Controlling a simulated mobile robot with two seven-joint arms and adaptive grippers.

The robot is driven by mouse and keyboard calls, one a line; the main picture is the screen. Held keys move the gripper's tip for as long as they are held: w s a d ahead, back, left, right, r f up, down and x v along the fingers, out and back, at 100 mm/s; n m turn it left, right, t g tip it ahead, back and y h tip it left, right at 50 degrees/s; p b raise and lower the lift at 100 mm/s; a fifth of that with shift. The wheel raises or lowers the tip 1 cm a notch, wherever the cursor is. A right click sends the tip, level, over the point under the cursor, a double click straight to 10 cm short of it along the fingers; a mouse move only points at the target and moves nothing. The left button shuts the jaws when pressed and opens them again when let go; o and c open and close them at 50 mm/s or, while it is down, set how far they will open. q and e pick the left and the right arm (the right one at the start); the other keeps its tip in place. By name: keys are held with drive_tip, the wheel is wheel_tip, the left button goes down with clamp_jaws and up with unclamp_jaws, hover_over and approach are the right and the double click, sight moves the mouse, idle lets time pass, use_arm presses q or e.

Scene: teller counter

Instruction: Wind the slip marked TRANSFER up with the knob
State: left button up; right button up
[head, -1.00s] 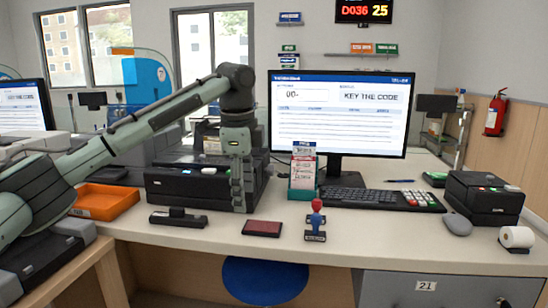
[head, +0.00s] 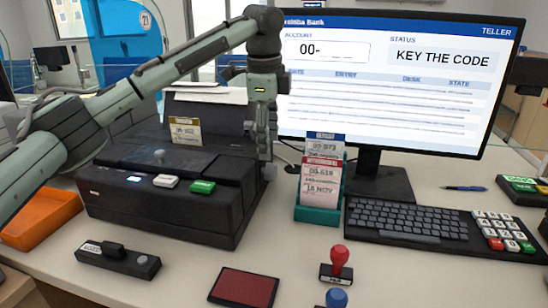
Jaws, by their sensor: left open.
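A slip with a yellow-brown header (head: 185,131) stands up out of the top of the black printer (head: 165,208); its print is too small to read, so I cannot confirm the word TRANSFER. A small grey knob (head: 270,172) shows at the printer's right side, partly hidden by the gripper. My left gripper (head: 266,157) points down at the printer's right rear side, close to the knob. It is open and holds nothing; I cannot tell whether it touches the knob. My right gripper is out of view.
A green holder (head: 318,213) with blue- and red-headed slips stands right of the printer. An orange tray (head: 40,218) is at left.

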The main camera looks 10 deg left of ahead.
sight(269, 170)
use_arm(q)
drive_tip(key=f, duration=0.7)
drive_tip(key=shift+w, duration=0.4)
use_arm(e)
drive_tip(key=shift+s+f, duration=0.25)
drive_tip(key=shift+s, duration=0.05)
use_arm(q)
drive_tip(key=c, duration=1.2)
drive_tip(key=shift+o, duration=0.2)
drive_tip(key=shift+a, duration=0.1)
drive_tip(key=t, duration=0.4)
drive_tip(key=shift+s+f+t, duration=0.25)
drive_tip(key=shift+s+t, duration=0.15)
drive_tip(key=shift+s+f+t, duration=0.1)
drive_tip(key=shift+t, duration=0.8)
drive_tip(key=shift+b, duration=0.3)
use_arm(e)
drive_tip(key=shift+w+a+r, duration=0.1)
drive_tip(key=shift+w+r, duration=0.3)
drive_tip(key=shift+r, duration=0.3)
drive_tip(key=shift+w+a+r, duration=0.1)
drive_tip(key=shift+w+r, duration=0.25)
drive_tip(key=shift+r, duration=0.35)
